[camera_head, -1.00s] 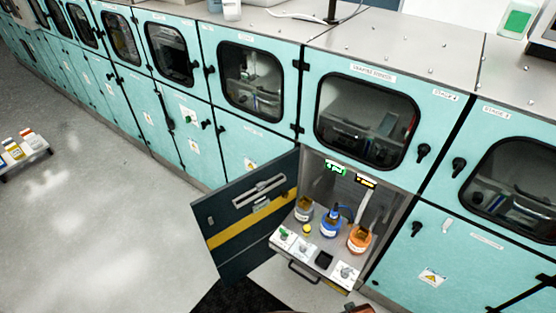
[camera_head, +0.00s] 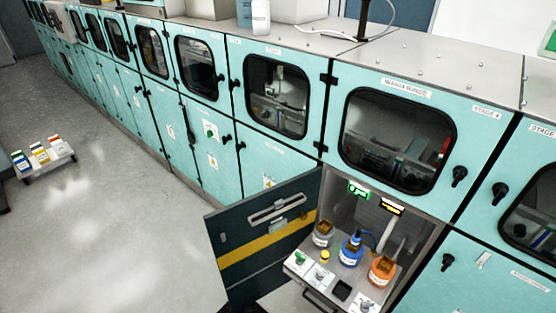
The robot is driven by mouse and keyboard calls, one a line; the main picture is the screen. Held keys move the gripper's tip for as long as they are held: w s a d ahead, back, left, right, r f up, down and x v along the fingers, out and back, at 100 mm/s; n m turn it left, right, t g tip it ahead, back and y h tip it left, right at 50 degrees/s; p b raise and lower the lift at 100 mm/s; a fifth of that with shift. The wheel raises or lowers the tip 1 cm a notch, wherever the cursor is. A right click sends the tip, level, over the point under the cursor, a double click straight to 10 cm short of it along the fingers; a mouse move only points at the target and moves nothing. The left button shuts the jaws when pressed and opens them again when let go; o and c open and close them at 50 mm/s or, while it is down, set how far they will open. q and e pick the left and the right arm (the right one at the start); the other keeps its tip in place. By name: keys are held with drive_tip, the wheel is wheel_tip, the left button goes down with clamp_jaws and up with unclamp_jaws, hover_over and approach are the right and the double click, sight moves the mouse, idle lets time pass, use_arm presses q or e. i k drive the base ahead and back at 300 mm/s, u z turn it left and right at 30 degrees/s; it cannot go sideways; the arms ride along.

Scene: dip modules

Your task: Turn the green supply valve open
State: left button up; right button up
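A small green valve knob (camera_head: 301,257) sits on a white plate at the front left of the pull-out shelf (camera_head: 335,272) in the open lower cabinet. Its exact handle angle is too small to tell. A yellow knob (camera_head: 325,257) is just right of it, and a pale knob (camera_head: 366,304) is at the front right. Behind them stand a grey bottle (camera_head: 323,234), a blue bottle (camera_head: 350,252) and an orange bottle (camera_head: 382,270). Neither of my grippers shows in this view.
The dark cabinet door (camera_head: 262,245) with a yellow stripe stands open to the left. A low cart (camera_head: 45,160) with several bottles stands on the far left floor. Teal cabinets (camera_head: 270,160) run along the back. The grey floor (camera_head: 130,220) left of the door is clear.

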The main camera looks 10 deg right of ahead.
sight(301, 257)
drive_tip(key=u, duration=1.2)
drive_tip(key=i, duration=0.65)
drive_tip(key=z, duration=1.2)
